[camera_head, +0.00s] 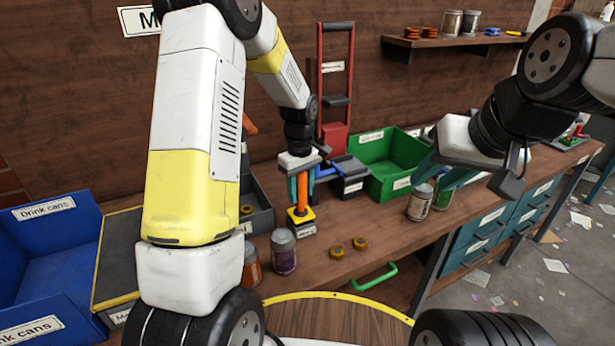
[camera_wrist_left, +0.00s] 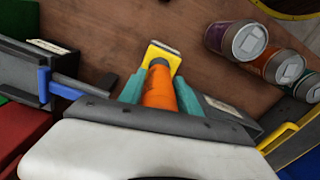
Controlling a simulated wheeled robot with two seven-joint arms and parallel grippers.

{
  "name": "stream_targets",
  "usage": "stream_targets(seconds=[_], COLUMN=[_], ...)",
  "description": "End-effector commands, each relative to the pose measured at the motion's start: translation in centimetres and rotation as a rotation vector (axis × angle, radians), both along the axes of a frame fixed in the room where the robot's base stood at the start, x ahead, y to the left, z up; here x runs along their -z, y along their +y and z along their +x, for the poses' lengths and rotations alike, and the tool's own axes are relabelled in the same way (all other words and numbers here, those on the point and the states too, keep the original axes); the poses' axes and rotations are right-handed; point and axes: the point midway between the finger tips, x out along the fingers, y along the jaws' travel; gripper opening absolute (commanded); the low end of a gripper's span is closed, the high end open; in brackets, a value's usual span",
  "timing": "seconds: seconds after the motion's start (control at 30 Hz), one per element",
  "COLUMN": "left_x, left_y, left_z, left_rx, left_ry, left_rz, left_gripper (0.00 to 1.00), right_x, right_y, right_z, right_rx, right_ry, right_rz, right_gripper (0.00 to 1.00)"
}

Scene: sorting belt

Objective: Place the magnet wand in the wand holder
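The magnet wand has an orange handle (camera_head: 302,193) and a yellow and dark lower end with a pale label. My left gripper (camera_head: 302,184) has its teal fingers closed on both sides of the handle, upright over the bench. The handle also shows between the fingers in the left wrist view (camera_wrist_left: 160,90). I cannot tell whether its lower end touches the bench. A dark block with blue bars (camera_head: 350,184) stands just right of it; I cannot tell whether this is the wand holder. My right gripper (camera_head: 442,173) has its teal fingers apart above two cans.
A purple can (camera_head: 283,252) and an orange can (camera_head: 251,268) stand left of the wand. A green bin (camera_head: 383,152) is behind, and a silver can (camera_head: 420,203) is at the right.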

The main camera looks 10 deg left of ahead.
Motion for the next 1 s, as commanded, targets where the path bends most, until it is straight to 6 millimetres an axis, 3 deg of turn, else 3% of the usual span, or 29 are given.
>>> stream_targets(seconds=[0.07,0.47,0.57,1.0], left_x=[0.0,-0.8,-2.2,-11.4], left_y=[0.0,0.0,0.0,0.0], left_z=[0.0,0.1,0.2,0.2], left_rx=[0.0,-0.001,-0.001,0.0], left_ry=[0.001,-0.004,-0.006,-0.006], left_rz=[0.001,0.0,0.001,0.001], left_gripper=[0.56,0.56,0.56,0.56], right_x=[0.0,0.0,0.0,0.0], right_y=[0.0,0.0,0.0,0.0], right_z=[0.0,0.0,0.0,0.0], right_rx=[0.0,0.0,0.0,0.0], right_ry=[0.0,0.0,0.0,0.0], right_rz=[0.0,0.0,0.0,0.0], right_gripper=[0.36,0.36,0.36,0.36])
